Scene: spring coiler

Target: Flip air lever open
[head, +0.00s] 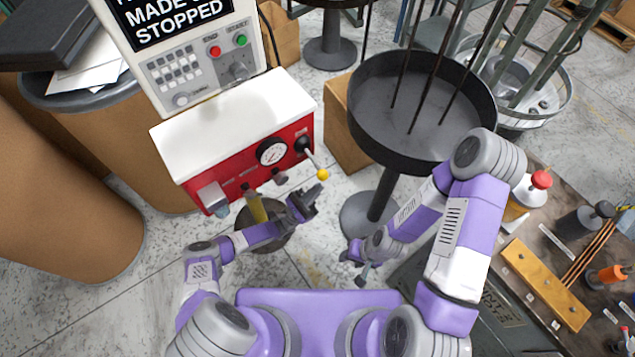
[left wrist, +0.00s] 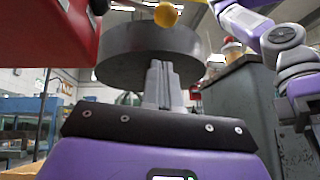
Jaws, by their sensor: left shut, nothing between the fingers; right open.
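The air lever (head: 313,160) is a thin rod with a yellow ball knob, on the right end of the red front panel (head: 247,160) beside a round gauge. The rod slants down and to the right. My left gripper (head: 316,190) is shut and empty, just below the yellow knob in the head view and apart from it. In the left wrist view the shut fingers (left wrist: 160,70) point up below the yellow ball knob (left wrist: 166,15), with the red panel (left wrist: 65,30) at the upper left. My right gripper (head: 355,265) is open and empty, low near the middle.
A black round tray (head: 370,140) on a stand holds upright rods right of the panel. A grey control box (head: 185,75) with buttons stands above the panel. A workbench (head: 540,225) with tools is at the right. Brown bins (head: 60,190) stand at the left.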

